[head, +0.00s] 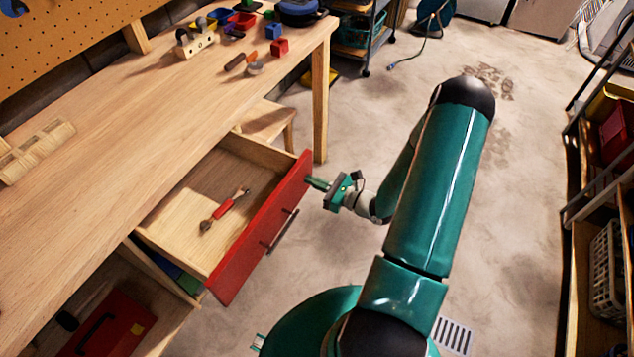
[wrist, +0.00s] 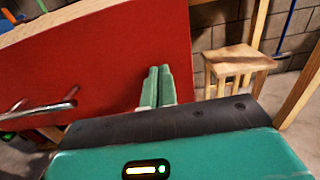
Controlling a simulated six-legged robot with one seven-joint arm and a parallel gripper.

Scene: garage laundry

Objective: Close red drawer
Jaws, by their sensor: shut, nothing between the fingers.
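The red drawer (head: 262,229) is pulled out from under the wooden workbench, with its red front facing right toward my arm. Its metal handle (head: 282,232) is on that front. A red-handled tool (head: 226,208) lies inside the drawer. My gripper (head: 312,183) is shut and empty, with its fingertips at the far end of the drawer front. In the wrist view my gripper (wrist: 158,85) points at the red front (wrist: 110,65), right of the handle (wrist: 40,110). I cannot tell whether the fingertips touch the front.
The workbench top (head: 130,120) holds blocks and tools at its far end. A bench leg (head: 320,105) stands just beyond the drawer. A wooden stool (wrist: 238,62) is behind it. A red toolbox (head: 108,325) sits below the bench.

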